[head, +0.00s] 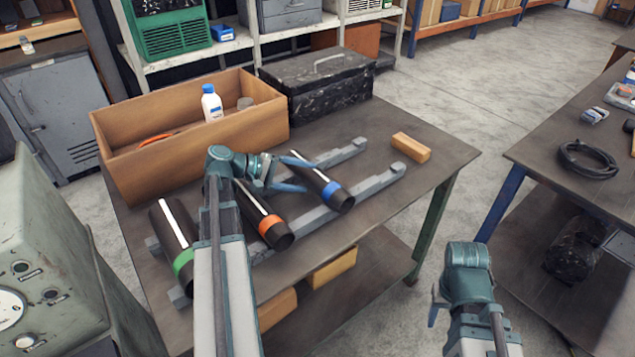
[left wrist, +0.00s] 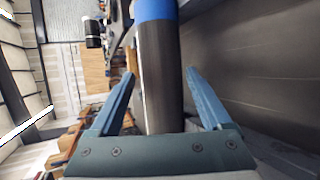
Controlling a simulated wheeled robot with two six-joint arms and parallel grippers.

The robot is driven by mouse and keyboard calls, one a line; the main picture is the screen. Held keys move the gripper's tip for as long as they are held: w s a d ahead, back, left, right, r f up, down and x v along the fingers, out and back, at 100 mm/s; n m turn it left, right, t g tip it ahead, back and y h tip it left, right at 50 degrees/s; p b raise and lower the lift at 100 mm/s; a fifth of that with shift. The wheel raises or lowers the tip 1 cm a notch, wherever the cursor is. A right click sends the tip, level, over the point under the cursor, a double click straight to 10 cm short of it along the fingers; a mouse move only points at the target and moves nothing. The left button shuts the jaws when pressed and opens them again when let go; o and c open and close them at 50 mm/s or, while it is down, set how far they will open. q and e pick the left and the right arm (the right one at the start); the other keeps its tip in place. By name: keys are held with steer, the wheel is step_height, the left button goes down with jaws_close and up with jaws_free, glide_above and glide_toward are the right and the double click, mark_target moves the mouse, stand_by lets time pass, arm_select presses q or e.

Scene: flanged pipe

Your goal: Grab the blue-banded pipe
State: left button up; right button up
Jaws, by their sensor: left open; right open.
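The blue-banded pipe (head: 323,183) is dark with a white stripe and lies tilted across two grey rails (head: 345,194) on the table. My left gripper (head: 296,174) is open at this pipe. In the left wrist view, the dark pipe (left wrist: 160,80) with its blue band (left wrist: 155,9) runs between the open fingers of my left gripper (left wrist: 160,78). An orange-banded pipe (head: 262,215) and a green-banded pipe (head: 174,236) lie to the left on the same rails. My right gripper (head: 435,303) is open and empty, off the table at the lower right, partly hidden by its arm.
A wooden crate (head: 150,177) with a white bottle (head: 211,104) stands at the back left of the table (head: 437,160). A black toolbox (head: 318,86) stands behind the pipes. A wooden block (head: 411,147) lies at the right. Another table with a cable coil (head: 588,159) is further right.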

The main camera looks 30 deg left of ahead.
mark_target(317, 179)
arm_select(q)
steer(key=b+x, duration=0.1)
steer(key=x, duration=0.1)
steer(key=b+x, duration=0.1)
steer(key=x, duration=0.2)
steer(key=shift+w+a+f, duration=0.15)
steer(key=shift+a, duration=0.15)
steer(key=shift+w+d, duration=0.1)
steer(key=shift+d, duration=0.05)
jaws_close()
